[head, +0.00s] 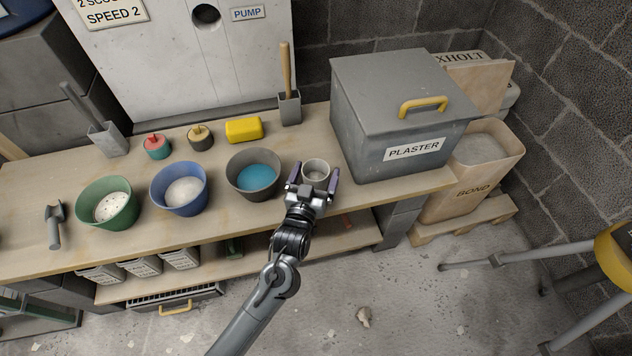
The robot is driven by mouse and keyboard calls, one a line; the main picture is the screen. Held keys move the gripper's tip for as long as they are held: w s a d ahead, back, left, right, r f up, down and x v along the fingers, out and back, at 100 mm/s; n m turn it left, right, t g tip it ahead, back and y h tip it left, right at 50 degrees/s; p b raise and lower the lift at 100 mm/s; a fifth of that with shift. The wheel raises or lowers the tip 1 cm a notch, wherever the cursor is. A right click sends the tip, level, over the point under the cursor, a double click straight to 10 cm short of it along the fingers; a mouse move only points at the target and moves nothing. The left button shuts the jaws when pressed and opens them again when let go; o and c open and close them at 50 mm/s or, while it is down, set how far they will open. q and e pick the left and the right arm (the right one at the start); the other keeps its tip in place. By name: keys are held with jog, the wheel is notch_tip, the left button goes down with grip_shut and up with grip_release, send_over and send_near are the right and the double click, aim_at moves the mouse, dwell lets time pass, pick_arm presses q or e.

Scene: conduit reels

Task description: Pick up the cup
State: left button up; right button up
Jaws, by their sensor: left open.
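A small pale grey cup (316,168) stands upright on the wooden bench (405,188), between the dark grey bowl and the plaster bin. My left gripper (314,178) is open at the cup, with one finger on its left side and one on its right. Whether the fingers touch the cup cannot be told. The gripper covers the cup's near lower part. My right gripper is not in view.
A dark grey bowl with blue contents (238,163) stands close left of the gripper. A grey lidded plaster bin (362,120) stands close right. A blue bowl (160,192) and a green bowl (88,208) are further left. A yellow block (244,130) lies behind.

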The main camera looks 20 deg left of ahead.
pick_arm(q)
jog(key=shift+s, duration=0.1)
jog(key=shift+c, duration=0.3)
jog(key=c, duration=1.1)
jog(key=shift+r, duration=0.1)
